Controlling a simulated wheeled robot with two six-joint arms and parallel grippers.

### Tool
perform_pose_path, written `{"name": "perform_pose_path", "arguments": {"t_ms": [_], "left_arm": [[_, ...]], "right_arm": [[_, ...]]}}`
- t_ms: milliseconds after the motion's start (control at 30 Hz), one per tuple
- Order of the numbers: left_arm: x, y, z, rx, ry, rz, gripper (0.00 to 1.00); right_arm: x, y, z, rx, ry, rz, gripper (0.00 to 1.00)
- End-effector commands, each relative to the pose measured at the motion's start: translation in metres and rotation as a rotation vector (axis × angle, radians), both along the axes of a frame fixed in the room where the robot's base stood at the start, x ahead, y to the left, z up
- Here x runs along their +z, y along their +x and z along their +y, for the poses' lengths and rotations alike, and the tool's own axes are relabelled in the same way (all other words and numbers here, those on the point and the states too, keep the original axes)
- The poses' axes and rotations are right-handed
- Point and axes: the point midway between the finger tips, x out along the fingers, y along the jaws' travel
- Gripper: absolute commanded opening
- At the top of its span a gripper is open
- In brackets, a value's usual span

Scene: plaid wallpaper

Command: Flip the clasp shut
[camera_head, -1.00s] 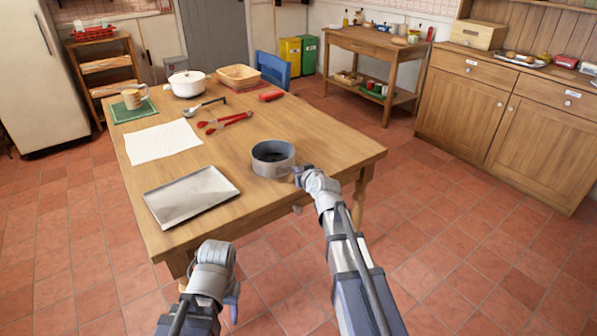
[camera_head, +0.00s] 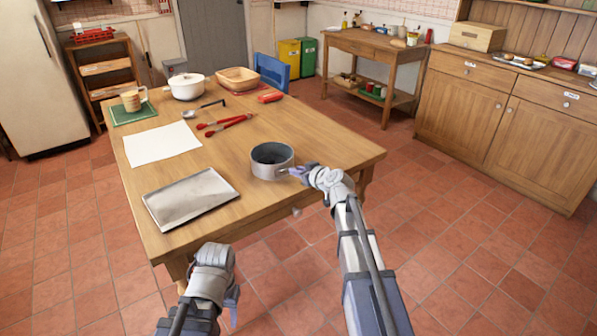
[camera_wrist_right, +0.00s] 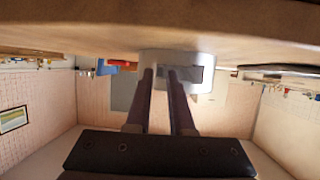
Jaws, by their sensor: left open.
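A round grey cake tin (camera_head: 273,173) stands on the wooden table near its right front edge. In the right wrist view its pale side (camera_wrist_right: 205,57) shows at the top, with a dark rectangular patch (camera_wrist_right: 196,74), which may be the clasp, just right of the fingers. The clasp is too small to make out in the head view. My right gripper (camera_head: 296,172) is at the tin's right side; its tips (camera_wrist_right: 160,70) have a narrow gap with nothing clearly between them. I cannot tell whether they touch the tin. My left gripper (camera_head: 233,300) is open and empty, off the table's front edge.
A metal tray (camera_head: 190,198) lies left of the tin, with white paper (camera_head: 162,144) behind it. Red tongs (camera_head: 225,124), a ladle (camera_head: 200,109), a white pot (camera_head: 187,86) and a basket (camera_head: 238,78) are further back.

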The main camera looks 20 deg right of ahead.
Motion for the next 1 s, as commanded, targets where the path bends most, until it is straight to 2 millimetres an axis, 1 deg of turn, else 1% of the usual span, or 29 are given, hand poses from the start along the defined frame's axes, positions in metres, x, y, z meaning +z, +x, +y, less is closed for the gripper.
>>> {"name": "perform_pose_path", "arguments": {"t_ms": [33, 167, 433, 567, 667, 1000], "left_arm": [[0.0, 0.0, 0.0, 0.0, 0.0, 0.0, 0.5], [0.0, 0.0, 0.0, 0.0, 0.0, 0.0, 0.5], [0.001, 0.0, 0.0, 0.0, 0.0, 0.0, 0.5], [0.003, 0.0, 0.0, 0.0, 0.0, 0.0, 0.5], [0.008, 0.0, 0.0, 0.0, 0.0, 0.0, 0.5], [0.029, 0.0, 0.0, 0.0, 0.0, 0.0, 0.5]], "right_arm": [[0.0, 0.0, 0.0, 0.0, 0.0, 0.0, 0.27], [0.0, 0.0, 0.0, -0.001, 0.001, -0.001, 0.42], [0.001, 0.0, 0.0, -0.002, 0.0, -0.001, 0.42], [0.004, -0.006, -0.002, -0.003, 0.001, -0.001, 0.42], [0.008, -0.015, -0.004, -0.004, 0.002, -0.001, 0.42], [0.029, -0.063, -0.017, -0.003, 0.002, 0.0, 0.42]]}}
